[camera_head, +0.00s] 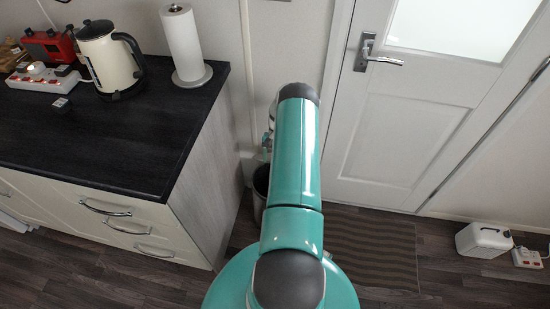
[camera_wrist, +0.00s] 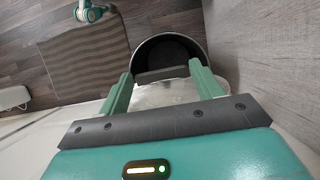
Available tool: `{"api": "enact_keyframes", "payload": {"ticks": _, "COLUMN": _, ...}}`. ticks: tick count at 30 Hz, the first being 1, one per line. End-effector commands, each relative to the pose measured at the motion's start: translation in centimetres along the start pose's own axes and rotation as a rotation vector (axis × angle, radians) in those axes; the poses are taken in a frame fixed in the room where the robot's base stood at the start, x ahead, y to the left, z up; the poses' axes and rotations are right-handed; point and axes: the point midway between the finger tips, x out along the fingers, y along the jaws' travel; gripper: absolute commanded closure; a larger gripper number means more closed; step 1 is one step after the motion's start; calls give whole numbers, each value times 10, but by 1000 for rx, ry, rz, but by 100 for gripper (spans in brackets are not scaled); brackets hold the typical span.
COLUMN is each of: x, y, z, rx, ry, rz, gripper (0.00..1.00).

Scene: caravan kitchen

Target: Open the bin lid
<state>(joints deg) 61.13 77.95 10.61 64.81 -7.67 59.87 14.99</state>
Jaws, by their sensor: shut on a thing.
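The bin (camera_wrist: 204,42) shows in the wrist view as a round pale rim around a dark inside. A light grey, shiny surface, seemingly the bin lid (camera_wrist: 165,95), lies on the near side of that opening, with a dark bar along its edge. My gripper (camera_wrist: 162,75) has its two green fingers on either side of this dark bar and is shut on it. The dark inside shows beyond the bar, so the lid looks raised, though its exact angle is hard to tell. In the head view the bin (camera_head: 258,206) is mostly hidden behind my arm.
A counter (camera_head: 105,135) with a kettle (camera_head: 108,60) and a paper towel roll (camera_head: 182,42) stands left of the bin. A closed white door (camera_head: 400,130) is to the right. A striped mat (camera_head: 375,250) and a white canister (camera_head: 484,240) are on the floor.

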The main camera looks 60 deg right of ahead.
Motion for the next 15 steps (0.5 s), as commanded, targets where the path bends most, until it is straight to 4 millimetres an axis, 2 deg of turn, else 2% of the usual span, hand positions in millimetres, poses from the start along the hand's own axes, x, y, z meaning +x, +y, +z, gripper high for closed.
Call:
{"api": "enact_keyframes", "payload": {"ticks": 11, "x": 0, "y": 1, "z": -2, "rx": 2, "ry": 3, "rz": 1, "gripper": 76}}
{"api": "enact_keyframes", "payload": {"ticks": 12, "x": 0, "y": 1, "z": -2, "rx": 2, "ry": 3, "rz": 1, "gripper": 33}}
{"api": "enact_keyframes", "payload": {"ticks": 15, "x": 0, "y": 1, "z": -2, "rx": 1, "ry": 2, "rz": 1, "gripper": 13}}
